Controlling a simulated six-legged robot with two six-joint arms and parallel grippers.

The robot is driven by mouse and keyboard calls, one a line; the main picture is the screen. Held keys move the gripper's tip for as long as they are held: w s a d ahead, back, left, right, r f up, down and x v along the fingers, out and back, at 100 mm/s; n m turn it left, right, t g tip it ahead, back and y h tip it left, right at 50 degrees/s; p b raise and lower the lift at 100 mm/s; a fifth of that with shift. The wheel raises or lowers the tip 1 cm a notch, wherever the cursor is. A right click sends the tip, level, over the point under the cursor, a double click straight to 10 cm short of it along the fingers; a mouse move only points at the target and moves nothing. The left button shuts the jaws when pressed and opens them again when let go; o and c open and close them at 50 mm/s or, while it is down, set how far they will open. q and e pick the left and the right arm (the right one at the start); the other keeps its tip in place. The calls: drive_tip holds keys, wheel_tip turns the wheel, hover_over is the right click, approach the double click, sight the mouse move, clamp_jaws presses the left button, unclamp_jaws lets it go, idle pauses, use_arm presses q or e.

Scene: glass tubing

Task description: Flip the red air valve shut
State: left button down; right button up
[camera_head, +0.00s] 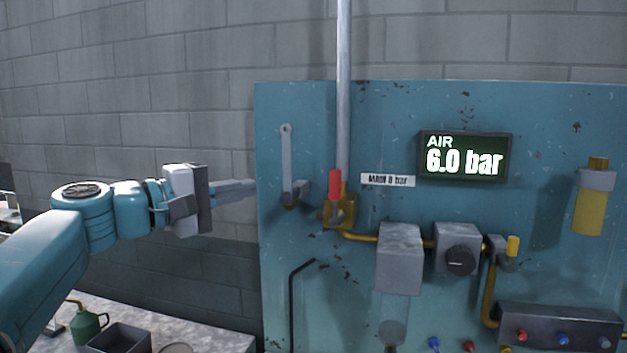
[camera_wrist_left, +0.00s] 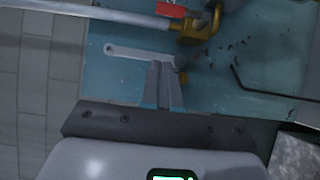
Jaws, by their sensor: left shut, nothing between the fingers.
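The red air valve handle (camera_head: 335,184) stands upright along the pipe, above its brass valve body (camera_head: 347,211) on the teal panel. In the left wrist view, which is turned sideways, the red handle (camera_wrist_left: 171,10) shows at the top edge, partly cut off, beside the brass body (camera_wrist_left: 196,28). My left gripper (camera_head: 254,188) is shut and empty, to the left of the red handle and apart from it, at the panel's left edge in the head view. Its closed fingers (camera_wrist_left: 160,68) point toward the panel in the wrist view. My right gripper is not in view.
A grey lever (camera_head: 287,155) is on the panel between my left gripper and the red handle. A display (camera_head: 464,156) reads AIR 6.0 bar. A grey box (camera_head: 400,258) and a black knob (camera_head: 461,261) are to the right. A green can (camera_head: 87,326) stands low left.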

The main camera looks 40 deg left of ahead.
sight(337, 194)
use_arm(q)
drive_tip(key=w+d+p, duration=0.4)
drive_tip(key=w, duration=0.8)
drive_tip(key=shift+w, duration=0.15)
